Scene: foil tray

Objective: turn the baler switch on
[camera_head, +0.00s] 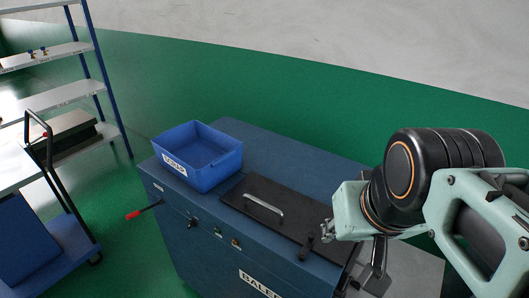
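The baler (300,166) is a dark blue cabinet with a "BALER" label (259,284) on its front. Small controls sit along the upper front: a dark knob-like part (191,223), another small control (218,232) and a yellowish one (236,244). Which is the switch, and its position, is too small to tell. A lever with a red grip (133,215) sticks out at the left.
A black lid with a metal handle (263,208) lies on the baler top, beside a blue labelled bin (212,171). A cart (62,232) stands at the left, before a shelf rack (85,101). Green floor shows between cart and baler.

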